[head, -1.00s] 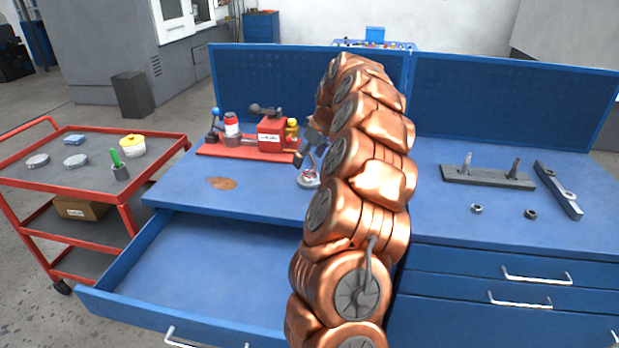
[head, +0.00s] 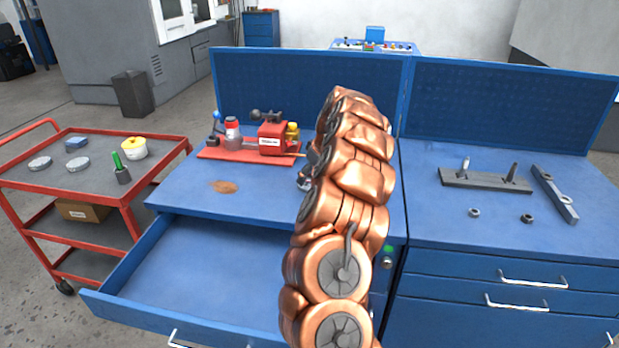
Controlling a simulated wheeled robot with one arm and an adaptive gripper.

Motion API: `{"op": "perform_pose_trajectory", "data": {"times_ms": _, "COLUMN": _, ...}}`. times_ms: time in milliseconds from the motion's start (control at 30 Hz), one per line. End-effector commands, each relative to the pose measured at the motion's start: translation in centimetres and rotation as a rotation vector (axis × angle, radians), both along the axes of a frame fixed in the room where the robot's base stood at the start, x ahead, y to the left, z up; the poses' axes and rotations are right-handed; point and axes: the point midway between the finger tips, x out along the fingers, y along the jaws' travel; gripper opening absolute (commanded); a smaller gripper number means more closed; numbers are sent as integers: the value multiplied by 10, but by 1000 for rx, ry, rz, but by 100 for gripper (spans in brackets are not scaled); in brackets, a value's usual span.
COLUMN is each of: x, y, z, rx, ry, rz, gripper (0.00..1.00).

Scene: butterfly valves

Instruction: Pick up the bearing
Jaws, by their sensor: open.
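My copper-coloured arm rises through the middle of the head view and bends over the blue workbench (head: 190,190). My gripper (head: 309,160) shows only as a small grey part at the arm's left edge, and the sensor-side of its fingers is hidden behind the arm. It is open. A small silvery round piece (head: 303,184), possibly the bearing, peeks out on the bench just below my gripper, mostly covered by the arm. I cannot tell whether the gripper touches it. Two small ring-shaped pieces, one light (head: 474,213) and one dark (head: 527,218), lie on the right bench.
A red-based fixture (head: 250,153) stands at the bench's back left. An open drawer (head: 200,275) juts out at front left. A red cart (head: 95,185) with round discs stands left. A grey plate with pins (head: 485,180) and a bar (head: 555,194) lie right.

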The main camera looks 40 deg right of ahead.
Motion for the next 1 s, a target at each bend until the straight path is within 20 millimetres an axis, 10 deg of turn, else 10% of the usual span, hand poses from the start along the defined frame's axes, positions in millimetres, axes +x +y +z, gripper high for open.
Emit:
{"op": "perform_pose_trajectory", "data": {"times_ms": 267, "x": 2, "y": 0, "z": -4, "rx": -1, "ry": -2, "rz": 0, "gripper": 82}}
{"op": "perform_pose_trajectory", "data": {"times_ms": 1000, "x": 2, "y": -1, "z": -4, "rx": -1, "ry": -3, "rz": -2, "gripper": 7}}
